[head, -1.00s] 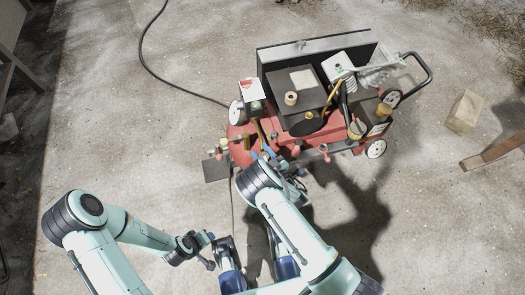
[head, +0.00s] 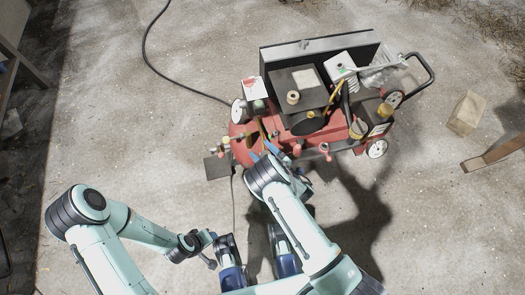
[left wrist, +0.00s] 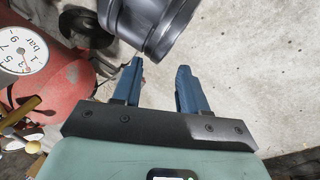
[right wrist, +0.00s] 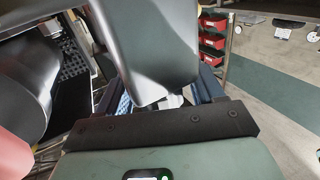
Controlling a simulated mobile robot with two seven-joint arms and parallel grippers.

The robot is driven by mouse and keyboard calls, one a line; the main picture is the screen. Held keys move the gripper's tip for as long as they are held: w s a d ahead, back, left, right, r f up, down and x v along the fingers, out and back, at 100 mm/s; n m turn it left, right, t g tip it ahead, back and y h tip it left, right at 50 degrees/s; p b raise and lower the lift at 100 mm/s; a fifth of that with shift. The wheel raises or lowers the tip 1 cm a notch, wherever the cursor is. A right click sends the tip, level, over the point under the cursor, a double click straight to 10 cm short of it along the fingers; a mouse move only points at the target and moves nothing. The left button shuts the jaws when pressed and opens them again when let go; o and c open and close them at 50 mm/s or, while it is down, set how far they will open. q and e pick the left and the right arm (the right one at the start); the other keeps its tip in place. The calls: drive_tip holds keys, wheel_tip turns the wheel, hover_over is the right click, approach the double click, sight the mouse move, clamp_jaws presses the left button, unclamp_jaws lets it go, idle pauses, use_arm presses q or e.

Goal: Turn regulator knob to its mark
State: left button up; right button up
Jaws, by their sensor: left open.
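The red compressor tank (head: 240,152) stands ahead of me with small fittings crowded on its near side. My right gripper (head: 263,152) is by the fittings in the head view. Its fingers (right wrist: 160,95) stand apart, partly behind a grey link. My left gripper (left wrist: 158,85) is open and empty, with the tank to its left.
Black boxes (head: 300,88), a roll and loose tools are piled on the compressor. A dark hose (head: 146,50) crosses the floor behind it. A wooden block (head: 467,112) lies at the right. A dark arm link (left wrist: 150,25) is close ahead of my left fingers. The floor between is clear.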

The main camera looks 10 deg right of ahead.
use_arm(q)
drive_tip(key=s+d+r+g+h+p, duration=0.1)
drive_tip(key=s+d+r+g+p, duration=0.1)
drive_tip(key=s+r+p, duration=0.5)
drive_tip(key=shift+s+d+r+g, duration=0.3)
drive_tip(key=shift+d+g, duration=0.1)
drive_tip(key=shift+d, duration=0.15)
use_arm(e)
drive_tip(key=v, duration=1.3)
drive_tip(key=shift+s, duration=0.15)
use_arm(q)
drive_tip(key=shift+f, duration=0.1)
use_arm(e)
drive_tip(key=shift+d, duration=0.15)
